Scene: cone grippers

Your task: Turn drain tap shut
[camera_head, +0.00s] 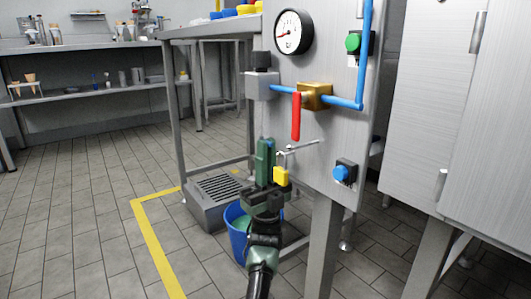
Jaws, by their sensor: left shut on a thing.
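The grey upright panel (335,150) carries a brass valve (315,96) with a red lever (296,117) hanging straight down. Lower, at the panel's left edge, a thin metal rod or handle (303,147) sticks out, seemingly part of the drain tap. My left gripper (268,160), with green fingers, is upright in front of this spot and shut on the tap; the fingers hide most of it. A yellow block (281,177) shows just right of the fingers; I cannot tell whether it belongs to the gripper or the tap. My right gripper is not in view.
A blue bucket (236,226) with greenish liquid stands below my gripper, beside a grey floor grate box (216,200). The panel holds a gauge (293,32), a green button (353,42) and a blue button (343,173). The tiled floor at left is clear, with a yellow line (152,243).

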